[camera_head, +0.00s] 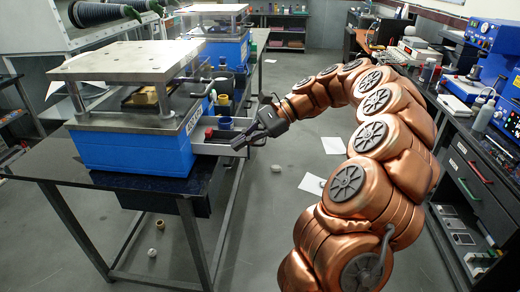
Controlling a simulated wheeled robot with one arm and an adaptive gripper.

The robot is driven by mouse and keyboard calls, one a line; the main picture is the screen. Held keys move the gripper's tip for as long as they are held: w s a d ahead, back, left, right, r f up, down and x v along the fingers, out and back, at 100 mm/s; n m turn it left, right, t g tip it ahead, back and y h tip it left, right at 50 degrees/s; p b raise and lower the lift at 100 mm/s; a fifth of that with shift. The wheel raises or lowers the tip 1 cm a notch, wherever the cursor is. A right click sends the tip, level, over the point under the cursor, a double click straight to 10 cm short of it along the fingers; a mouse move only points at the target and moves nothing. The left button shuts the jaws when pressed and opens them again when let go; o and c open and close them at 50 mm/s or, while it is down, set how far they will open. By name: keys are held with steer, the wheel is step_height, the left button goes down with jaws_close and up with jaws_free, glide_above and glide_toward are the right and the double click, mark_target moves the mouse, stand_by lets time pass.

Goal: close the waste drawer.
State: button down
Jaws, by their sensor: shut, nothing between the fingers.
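A pale, open-topped drawer (212,149) juts out to the right from the side of the near blue machine (135,152) on the dark table. It looks like the waste drawer, but I can read no label on it. A small red item and a blue and yellow cup (225,124) show in or just behind it. My gripper (237,146) is shut and empty, reaching in from the right with its fingertips at the drawer's outer right end. I cannot tell whether they touch it. My gripper hides part of that end.
A dark table (60,168) carries the machines, with a second blue machine (222,50) behind. A bench with drawers (470,178) runs along the right. White sheets (332,145) and small pale items lie on the floor. The aisle between is otherwise mostly clear.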

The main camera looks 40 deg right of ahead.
steer(key=d+f+m+t, duration=0.3)
steer(key=d+m, duration=0.1)
steer(key=d, duration=0.5)
steer(key=m+t, duration=0.3)
steer(key=m, duration=0.2)
glide_toward(251, 148)
steer(key=shift+h, duration=0.4)
steer(key=x, duration=0.2)
steer(key=p+x, duration=0.1)
steer(key=x, duration=0.3)
steer(key=shift+a+r, duration=0.25)
steer(key=shift+a, duration=0.4)
